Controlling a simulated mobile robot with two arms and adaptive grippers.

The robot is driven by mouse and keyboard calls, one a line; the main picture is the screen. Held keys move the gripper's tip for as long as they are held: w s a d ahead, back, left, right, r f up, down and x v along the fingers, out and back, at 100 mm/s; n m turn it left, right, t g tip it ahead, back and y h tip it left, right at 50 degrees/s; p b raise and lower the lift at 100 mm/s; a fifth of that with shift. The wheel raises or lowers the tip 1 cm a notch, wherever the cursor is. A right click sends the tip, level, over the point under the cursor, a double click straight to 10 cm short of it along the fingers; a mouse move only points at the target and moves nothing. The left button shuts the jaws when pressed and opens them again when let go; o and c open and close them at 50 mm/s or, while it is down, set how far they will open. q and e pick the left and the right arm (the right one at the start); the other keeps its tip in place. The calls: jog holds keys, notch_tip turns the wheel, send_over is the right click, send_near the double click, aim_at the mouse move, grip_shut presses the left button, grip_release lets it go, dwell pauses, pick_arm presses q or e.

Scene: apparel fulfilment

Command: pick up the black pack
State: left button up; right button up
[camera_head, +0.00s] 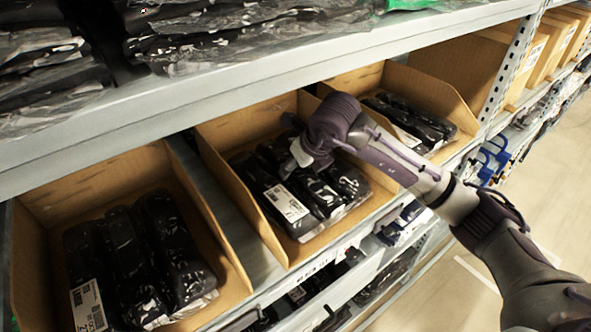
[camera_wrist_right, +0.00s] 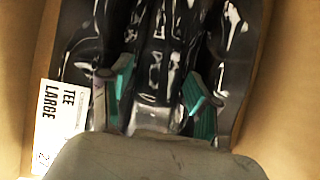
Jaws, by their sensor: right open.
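Black packs in shiny clear wrap lie side by side in the middle cardboard box (camera_head: 262,222). One black pack (camera_head: 318,192) is near my right gripper (camera_head: 298,158), which reaches down into this box from the right. In the right wrist view the open fingers of the right gripper (camera_wrist_right: 159,95) straddle the middle black pack (camera_wrist_right: 158,52), one on each side. Contact cannot be told. A white label reading TEE LARGE (camera_wrist_right: 60,125) is on the left pack. The gripper's palm hides the lower part of the packs. My left gripper is not in view.
A left cardboard box (camera_head: 232,275) and a far right box (camera_head: 440,85) also hold black packs. A grey upper shelf edge (camera_head: 200,85) runs close above the boxes, with wrapped packs on it. A perforated upright (camera_head: 512,65) stands at right. Open floor (camera_head: 545,170) lies beyond.

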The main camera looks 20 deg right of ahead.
jog(key=c, duration=1.1)
